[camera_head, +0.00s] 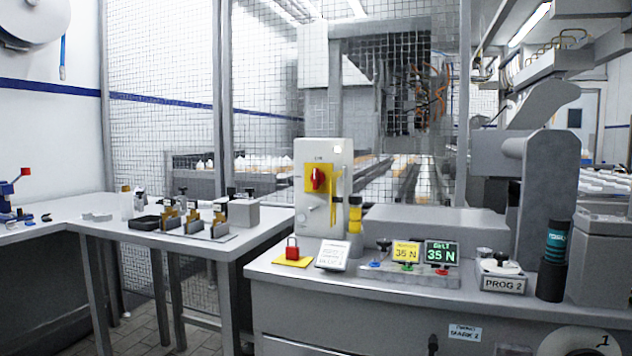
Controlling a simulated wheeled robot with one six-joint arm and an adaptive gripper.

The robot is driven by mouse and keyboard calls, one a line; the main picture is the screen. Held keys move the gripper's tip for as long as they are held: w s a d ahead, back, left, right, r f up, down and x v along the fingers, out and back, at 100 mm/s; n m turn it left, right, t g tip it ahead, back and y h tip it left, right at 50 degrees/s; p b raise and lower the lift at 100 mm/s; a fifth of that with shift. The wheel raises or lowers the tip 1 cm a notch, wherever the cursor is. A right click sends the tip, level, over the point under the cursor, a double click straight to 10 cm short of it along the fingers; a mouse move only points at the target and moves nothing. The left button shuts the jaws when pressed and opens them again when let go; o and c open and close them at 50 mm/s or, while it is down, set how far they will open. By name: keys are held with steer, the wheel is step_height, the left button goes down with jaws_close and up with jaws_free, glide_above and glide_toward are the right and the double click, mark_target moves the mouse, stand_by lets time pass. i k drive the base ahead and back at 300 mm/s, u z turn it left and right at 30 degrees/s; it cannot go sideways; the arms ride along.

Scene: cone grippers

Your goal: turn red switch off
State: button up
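The red switch (318,179) is a rotary knob on a yellow plate, on the front of an upright light-grey box (333,220) at the middle of the view. Its grip looks roughly upright. Nothing covers the red switch. My gripper is not in view.
A red padlock (292,249) on a yellow pad and a white sign (332,255) stand before the box. Displays reading 35 N (441,253) and a PROG 2 unit (502,275) are to the right. A side table (152,234) holds small fixtures. Mesh fencing (270,120) stands behind.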

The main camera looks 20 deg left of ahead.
mark_target(317, 176)
steer(key=k, duration=0.6)
steer(key=u, duration=0.6)
steer(key=i, duration=0.65)
steer(key=u, duration=0.8)
steer(key=i, duration=0.8)
steer(key=u, duration=0.05)
